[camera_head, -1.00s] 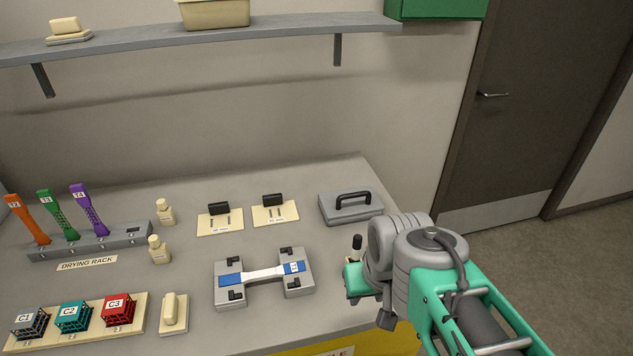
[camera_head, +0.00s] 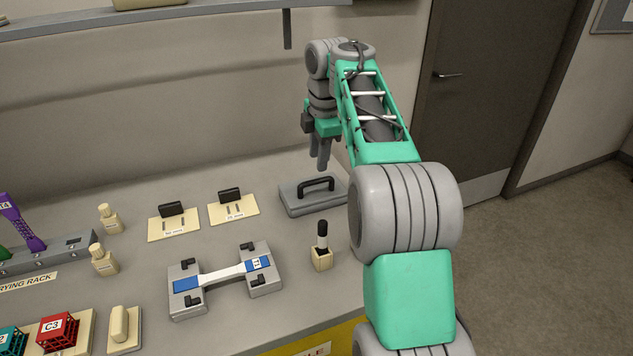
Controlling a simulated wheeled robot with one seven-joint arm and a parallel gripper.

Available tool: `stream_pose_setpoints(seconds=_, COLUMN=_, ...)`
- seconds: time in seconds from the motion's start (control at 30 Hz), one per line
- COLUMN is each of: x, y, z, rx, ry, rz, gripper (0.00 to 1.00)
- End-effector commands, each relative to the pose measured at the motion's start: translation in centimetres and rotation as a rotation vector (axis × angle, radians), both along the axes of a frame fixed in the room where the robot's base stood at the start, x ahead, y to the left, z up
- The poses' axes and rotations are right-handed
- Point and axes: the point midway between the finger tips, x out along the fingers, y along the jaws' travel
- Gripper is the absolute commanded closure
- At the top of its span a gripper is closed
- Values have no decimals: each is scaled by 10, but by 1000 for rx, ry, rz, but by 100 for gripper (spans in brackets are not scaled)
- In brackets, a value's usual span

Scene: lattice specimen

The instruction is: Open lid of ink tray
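The ink tray (camera_head: 297,203) is a flat grey box with a closed lid and a black bar handle (camera_head: 316,184) on top. It sits at the back right of the bench. My gripper (camera_head: 319,163) points down just above the tray, its grey fingers over the handle area. A gap seems to remain between fingertips and handle, but the depth is hard to judge. The two fingers overlap in this view, so their opening is unclear. My arm hides the space right of the tray.
A small cream holder with a black-topped stick (camera_head: 322,258) stands in front of the tray. A grey fixture (camera_head: 188,299) holds a blue-ended specimen. Two cream plates with black blocks (camera_head: 233,208) lie left of the tray. A shelf (camera_head: 220,13) runs above. Bench between them is clear.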

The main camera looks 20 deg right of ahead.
Motion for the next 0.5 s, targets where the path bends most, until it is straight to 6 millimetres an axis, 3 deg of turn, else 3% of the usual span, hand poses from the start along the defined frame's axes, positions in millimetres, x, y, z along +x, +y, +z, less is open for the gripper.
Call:
stream_pose_setpoints(seconds=0.3, x=11, y=-1, z=-53, rx=-3, ry=-1, rz=9, gripper=64)
stream_pose_setpoints(seconds=0.5, x=15, y=-1, z=-72, rx=-2, ry=-3, rz=6, gripper=64)
